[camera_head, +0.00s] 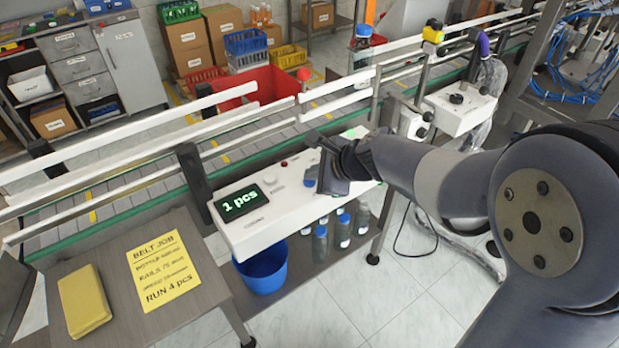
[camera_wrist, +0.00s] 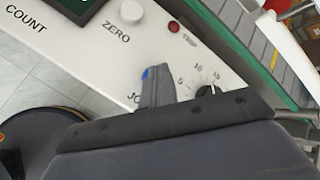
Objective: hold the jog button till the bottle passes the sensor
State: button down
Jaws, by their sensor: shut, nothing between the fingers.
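The white control panel (camera_head: 262,222) stands in front of the belt, and its display (camera_head: 241,201) reads "1 pcs". My gripper (camera_head: 322,168) is shut and empty, low over the right part of the panel. In the wrist view my gripper (camera_wrist: 157,84) covers the spot beside a partly hidden label starting "JO". A small blue patch shows at the fingertips; the jog button is mostly hidden, and I cannot tell whether it is pressed. A blue-capped bottle (camera_head: 363,40) stands at the belt's rails, left of a yellow-and-black device (camera_head: 433,33), possibly the sensor.
The panel also has a ZERO knob (camera_wrist: 131,11), a red lamp (camera_wrist: 174,27) and a dial (camera_wrist: 205,90). A blue bucket (camera_head: 262,272) and several capped bottles (camera_head: 320,244) are below it. A yellow note (camera_head: 163,272) reads "RUN 4 pcs". White rails (camera_head: 110,133) run along the belt.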

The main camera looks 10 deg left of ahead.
aim_at(314, 183)
jog(key=shift+r+p, duration=0.75)
jog(key=shift+r, duration=0.05)
notch_tip(314, 183, up, 5)
jog(key=p, duration=0.4)
jog(key=shift+r+p, duration=0.1)
jog(key=shift+p, duration=0.3)
